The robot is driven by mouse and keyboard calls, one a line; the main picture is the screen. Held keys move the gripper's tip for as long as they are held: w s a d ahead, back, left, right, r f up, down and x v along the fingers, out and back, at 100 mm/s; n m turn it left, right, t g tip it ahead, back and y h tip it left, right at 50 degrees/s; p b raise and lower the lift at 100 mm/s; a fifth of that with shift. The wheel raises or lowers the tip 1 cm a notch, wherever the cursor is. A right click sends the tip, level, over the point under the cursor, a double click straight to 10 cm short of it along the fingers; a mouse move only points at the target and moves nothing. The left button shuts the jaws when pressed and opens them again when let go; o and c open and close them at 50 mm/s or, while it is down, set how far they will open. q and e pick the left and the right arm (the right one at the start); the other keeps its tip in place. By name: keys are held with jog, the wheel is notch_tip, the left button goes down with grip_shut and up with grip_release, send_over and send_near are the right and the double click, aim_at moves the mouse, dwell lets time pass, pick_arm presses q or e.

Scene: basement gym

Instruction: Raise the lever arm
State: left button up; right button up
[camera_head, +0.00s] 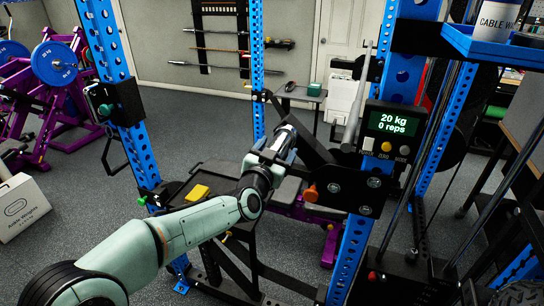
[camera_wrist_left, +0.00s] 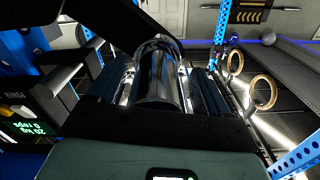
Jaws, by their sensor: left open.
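The black lever arm (camera_head: 309,143) slopes from the upper left down to a bolted black bracket (camera_head: 349,190) on the blue rack upright. The bracket has an orange knob (camera_head: 311,193). My left gripper (camera_head: 283,143) is at the lever arm, overlapping its side in the head view. In the left wrist view, a shiny black cylinder (camera_wrist_left: 160,75), apparently the lever's grip, lies between the two spread fingers. The gripper (camera_wrist_left: 160,85) is open around it; I cannot tell whether a finger touches it. My right gripper is in neither view.
A display (camera_head: 392,125) reading 20 kg, 0 reps is on the right upright. A silver bar (camera_head: 358,95) stands beside it. A yellow block (camera_head: 198,192) lies on a dark platform. Blue uprights (camera_head: 118,90) flank the area. Gymnastic rings (camera_wrist_left: 264,91) show in the wrist view.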

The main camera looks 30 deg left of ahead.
pick_arm(q)
jog(key=b+v, duration=0.1)
jog(key=v, duration=1.2)
jog(key=shift+s, duration=0.2)
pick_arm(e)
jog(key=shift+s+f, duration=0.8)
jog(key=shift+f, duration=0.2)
pick_arm(q)
jog(key=shift+a+f, duration=0.1)
